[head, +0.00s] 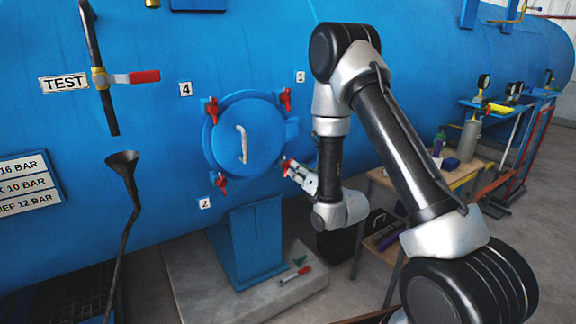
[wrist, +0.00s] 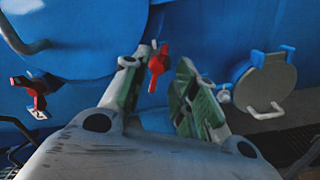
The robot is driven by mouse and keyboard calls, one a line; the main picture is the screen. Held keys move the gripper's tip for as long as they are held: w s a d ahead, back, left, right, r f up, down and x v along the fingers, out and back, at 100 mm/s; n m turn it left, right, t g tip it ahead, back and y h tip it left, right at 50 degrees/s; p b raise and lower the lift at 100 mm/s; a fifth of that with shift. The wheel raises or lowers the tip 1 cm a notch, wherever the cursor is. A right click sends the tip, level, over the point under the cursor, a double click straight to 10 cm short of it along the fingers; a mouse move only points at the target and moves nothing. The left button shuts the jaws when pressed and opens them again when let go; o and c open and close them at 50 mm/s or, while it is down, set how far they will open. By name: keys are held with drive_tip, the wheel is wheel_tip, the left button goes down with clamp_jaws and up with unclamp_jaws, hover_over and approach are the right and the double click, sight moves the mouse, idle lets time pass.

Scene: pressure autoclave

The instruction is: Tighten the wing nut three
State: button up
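The blue round door (head: 228,140) with a white handle is closed on the blue vessel in the head view. Wing nut three (wrist: 158,62) is red and sits at the door's lower right; no number 3 label is visible. In the wrist view it stands between the fingertips of my gripper (wrist: 163,60), with a gap visible on its right side. The fingers are apart, and I cannot tell whether the left one touches it. In the head view my gripper (head: 289,169) reaches the door's lower-right edge and partly covers this nut.
Red wing nuts sit near labels 4 (head: 211,110), 1 (head: 286,98) and 2 (head: 220,180). A blue pedestal (head: 257,245) stands below the door. A wooden bench (head: 455,180) stands to the right.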

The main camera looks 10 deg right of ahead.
sight(289, 164)
drive_tip(key=x, duration=0.6)
drive_tip(key=shift+w, duration=0.35)
drive_tip(key=shift+c, duration=0.2)
clamp_jaws()
